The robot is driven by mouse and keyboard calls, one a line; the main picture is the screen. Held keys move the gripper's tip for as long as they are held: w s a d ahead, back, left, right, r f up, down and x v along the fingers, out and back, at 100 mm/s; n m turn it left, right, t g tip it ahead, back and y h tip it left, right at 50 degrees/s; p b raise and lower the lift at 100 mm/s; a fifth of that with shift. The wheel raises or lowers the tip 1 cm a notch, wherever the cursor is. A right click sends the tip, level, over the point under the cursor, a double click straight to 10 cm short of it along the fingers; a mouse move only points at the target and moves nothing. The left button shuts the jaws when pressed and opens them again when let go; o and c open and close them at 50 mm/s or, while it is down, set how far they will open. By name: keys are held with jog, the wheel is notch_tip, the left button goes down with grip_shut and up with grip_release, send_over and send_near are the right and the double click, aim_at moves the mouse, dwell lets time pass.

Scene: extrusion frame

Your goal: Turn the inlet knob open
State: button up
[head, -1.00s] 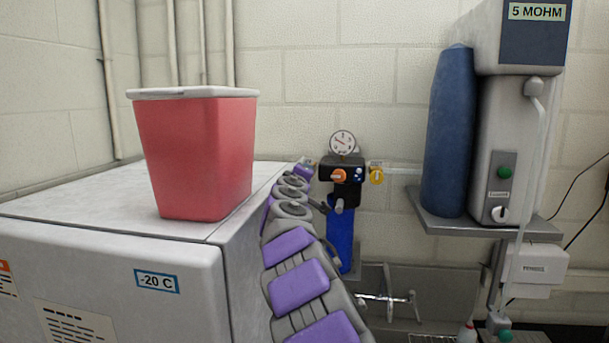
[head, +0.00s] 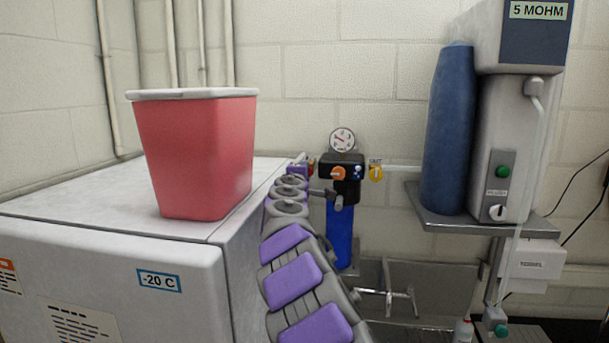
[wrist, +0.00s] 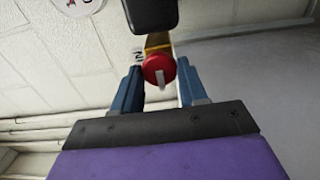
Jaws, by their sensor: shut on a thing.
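The red inlet knob (wrist: 158,69) is in the wrist view, under the black filter head, with a white bar on its face that stands close to upright. A partly hidden label, seemingly "IN" (wrist: 138,56), is beside it. My gripper (wrist: 160,84) has its blue fingers on either side of the knob and is shut on it. In the head view the knob (head: 311,166) is a small red patch at the left of the black filter head (head: 342,184), mostly hidden by my purple gripper (head: 298,170).
A gauge (head: 342,140) tops the filter head, with an orange knob (head: 338,173) in front and a yellow outlet knob (head: 376,172) at right. A white freezer (head: 110,255) with a red bin (head: 197,155) stands at left. A sink (head: 430,290) lies below right.

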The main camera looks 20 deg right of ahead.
jog(key=shift+f, duration=0.3)
jog(key=o, duration=1)
jog(key=shift+w+a, duration=0.2)
jog(key=shift+s+r, duration=0.15)
jog(key=shift+s+a, duration=0.1)
jog(key=shift+s, duration=0.05)
jog(key=b+v, duration=0.2)
jog(key=v, duration=1.5)
jog(key=shift+a+b, duration=0.2)
jog(key=shift+b, duration=0.1)
